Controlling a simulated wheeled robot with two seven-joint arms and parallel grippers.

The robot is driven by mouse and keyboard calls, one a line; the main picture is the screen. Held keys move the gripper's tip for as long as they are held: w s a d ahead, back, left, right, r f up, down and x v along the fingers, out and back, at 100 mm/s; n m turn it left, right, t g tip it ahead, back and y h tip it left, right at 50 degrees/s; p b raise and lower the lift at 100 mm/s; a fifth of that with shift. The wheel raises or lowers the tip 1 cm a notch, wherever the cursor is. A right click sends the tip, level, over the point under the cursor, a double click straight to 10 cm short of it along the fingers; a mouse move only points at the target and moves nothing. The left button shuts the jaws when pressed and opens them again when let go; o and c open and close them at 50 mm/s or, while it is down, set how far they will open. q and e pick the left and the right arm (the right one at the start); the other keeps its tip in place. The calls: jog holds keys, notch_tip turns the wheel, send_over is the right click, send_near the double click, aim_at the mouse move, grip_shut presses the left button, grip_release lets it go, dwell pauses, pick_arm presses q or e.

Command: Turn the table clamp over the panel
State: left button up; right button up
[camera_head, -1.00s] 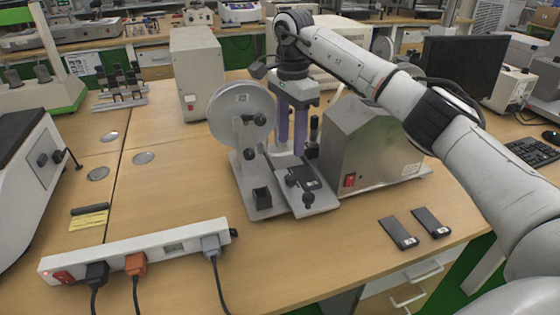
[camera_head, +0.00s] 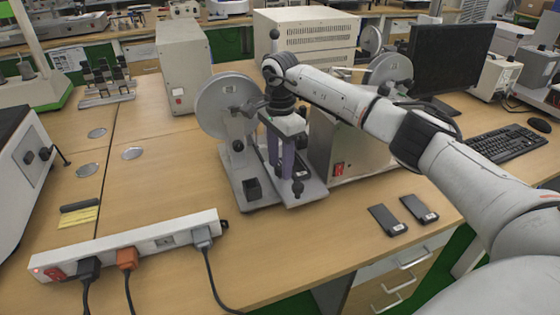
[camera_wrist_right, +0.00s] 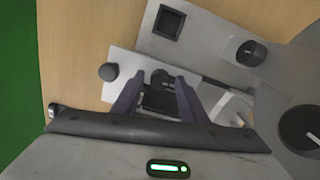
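The tester with a large grey wheel (camera_head: 226,105) stands on the table. On its metal base plate (camera_head: 265,200) is a small platform with a black knob (camera_head: 297,189). My right gripper (camera_head: 281,172) points down over this platform; its purple fingers hide most of what lies there. In the right wrist view, the spread fingers (camera_wrist_right: 160,80) straddle a dark flat panel (camera_wrist_right: 160,101). A black piece, apparently the table clamp (camera_wrist_right: 162,78), lies at the panel's far end between the fingertips. I cannot tell whether the fingers touch it. My left gripper is not in view.
Two dark flat pieces (camera_head: 387,220) lie on the table right of the tester. A power strip (camera_head: 130,245) with cables lies in front. A metal housing (camera_head: 335,150) stands close behind the gripper. The table left of the tester is mostly clear.

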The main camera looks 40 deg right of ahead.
jog(key=c, duration=0.8)
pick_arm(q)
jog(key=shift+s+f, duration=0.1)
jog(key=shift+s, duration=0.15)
pick_arm(e)
jog(key=shift+c, duration=0.2)
